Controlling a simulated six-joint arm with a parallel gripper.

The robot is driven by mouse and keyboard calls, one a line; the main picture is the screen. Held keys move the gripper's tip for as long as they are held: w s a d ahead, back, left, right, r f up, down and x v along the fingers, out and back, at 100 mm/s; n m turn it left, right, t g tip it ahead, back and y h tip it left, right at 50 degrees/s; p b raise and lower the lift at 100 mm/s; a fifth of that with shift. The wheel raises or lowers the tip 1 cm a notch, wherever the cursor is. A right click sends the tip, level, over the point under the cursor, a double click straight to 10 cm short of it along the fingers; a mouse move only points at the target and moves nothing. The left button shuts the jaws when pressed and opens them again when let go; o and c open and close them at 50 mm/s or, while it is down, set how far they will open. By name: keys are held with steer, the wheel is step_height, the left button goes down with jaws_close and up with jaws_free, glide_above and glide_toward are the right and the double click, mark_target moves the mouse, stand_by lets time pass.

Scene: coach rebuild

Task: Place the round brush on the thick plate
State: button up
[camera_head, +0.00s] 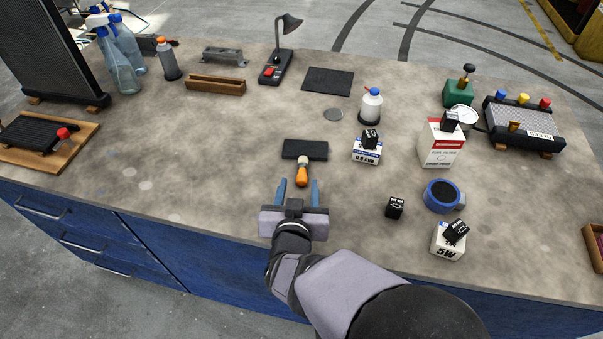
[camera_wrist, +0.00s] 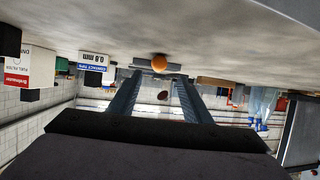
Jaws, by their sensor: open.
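The round brush (camera_head: 302,176) has an orange handle and a pale end, which is at the front edge of a dark rectangular plate (camera_head: 291,149). That plate has a visible side face and looks like the thick plate. I cannot tell whether the brush touches it. My gripper (camera_head: 298,184) is open and empty, with its blue-grey fingers on either side of the handle's near end in the head view. In the wrist view, the handle's orange round end (camera_wrist: 159,62) appears just above and between the fingertips (camera_wrist: 160,77).
A thin black square (camera_head: 328,82) lies farther back. A blue-labelled box (camera_head: 366,155) with a black cube on top stands right of the plate. The bench left of the plate is clear.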

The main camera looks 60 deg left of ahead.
mark_target(302, 177)
steer(key=shift+f+b, duration=0.1)
steer(key=shift+b, duration=0.3)
steer(key=shift+w+d+f+b, duration=0.1)
steer(key=shift+w+d+b, duration=0.1)
steer(key=shift+b, duration=0.35)
steer(key=shift+d+b, duration=0.2)
steer(key=shift+b, duration=0.3)
steer(key=shift+w+a+r, duration=0.15)
steer(key=shift+r, duration=0.05)
steer(key=shift+w+a+f+p, duration=0.25)
steer(key=shift+w+a+p, duration=0.1)
steer(key=shift+a, duration=0.15)
steer(key=shift+s+p+x, duration=0.2)
steer(key=shift+p+x, duration=0.5)
steer(key=shift+x, duration=2.1)
steer(key=shift+a+f, duration=0.1)
jaws_close()
